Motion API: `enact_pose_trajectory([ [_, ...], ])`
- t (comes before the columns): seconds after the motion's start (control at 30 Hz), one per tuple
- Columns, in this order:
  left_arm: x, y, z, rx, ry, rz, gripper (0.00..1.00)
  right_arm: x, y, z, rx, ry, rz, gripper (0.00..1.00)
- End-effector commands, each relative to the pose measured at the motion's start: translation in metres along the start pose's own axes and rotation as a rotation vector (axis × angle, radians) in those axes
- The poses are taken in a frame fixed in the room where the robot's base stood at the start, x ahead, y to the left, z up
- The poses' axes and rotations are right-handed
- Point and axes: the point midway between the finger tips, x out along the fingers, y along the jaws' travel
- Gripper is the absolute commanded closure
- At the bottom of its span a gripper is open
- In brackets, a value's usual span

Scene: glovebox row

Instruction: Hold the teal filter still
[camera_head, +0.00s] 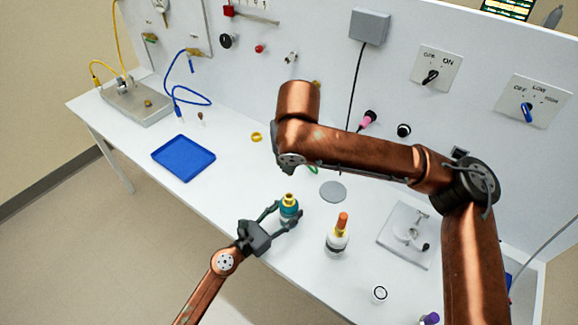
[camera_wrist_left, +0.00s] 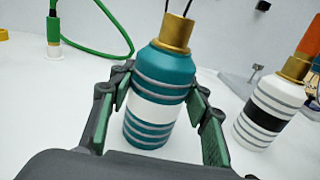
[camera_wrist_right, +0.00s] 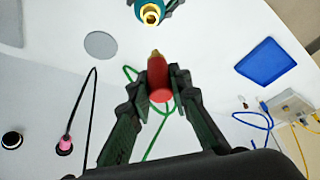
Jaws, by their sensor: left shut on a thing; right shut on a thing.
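The teal filter (camera_head: 289,212), a teal bottle with a white band, grey rings and a brass top, stands on the bench. My left gripper (camera_head: 283,217) is shut around it from the front. In the left wrist view the filter (camera_wrist_left: 157,105) sits between the two green-padded fingers (camera_wrist_left: 160,115). In the right wrist view its brass top (camera_wrist_right: 150,14) shows at the upper edge. My right gripper (camera_wrist_right: 160,100) is shut on a red cylinder (camera_wrist_right: 158,78) with a brass tip pointing toward the filter.
A white bottle with an orange top (camera_head: 338,236) stands right of the filter. A grey disc (camera_head: 333,191) lies behind it. A blue tray (camera_head: 183,158) is at the left. A green hose (camera_wrist_right: 150,140) lies near the right gripper. A grey fixture (camera_head: 408,235) is at the right.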

Motion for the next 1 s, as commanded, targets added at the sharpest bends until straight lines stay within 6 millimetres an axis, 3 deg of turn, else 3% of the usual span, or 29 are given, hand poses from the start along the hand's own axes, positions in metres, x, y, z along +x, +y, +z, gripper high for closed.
enact_pose_trajectory([
  [0.6, 0.0, 0.0, -0.001, 0.001, 0.001, 0.0, 0.87, -0.044, 0.0, -0.018, 0.0, 0.001, -0.001, 1.0],
  [0.9, 0.0, 0.0, 0.0, 0.0, 0.001, 0.0, 0.87, -0.048, 0.0, -0.02, 0.0, 0.0, -0.001, 1.0],
  [0.93, 0.0, 0.0, 0.0, 0.0, 0.001, 0.0, 0.54, -0.048, 0.0, -0.02, 0.0, 0.001, -0.001, 1.0],
  [1.0, 0.0, 0.0, 0.0, 0.0, 0.001, 0.0, 0.5, -0.048, 0.0, -0.02, 0.0, 0.001, -0.001, 1.0],
])
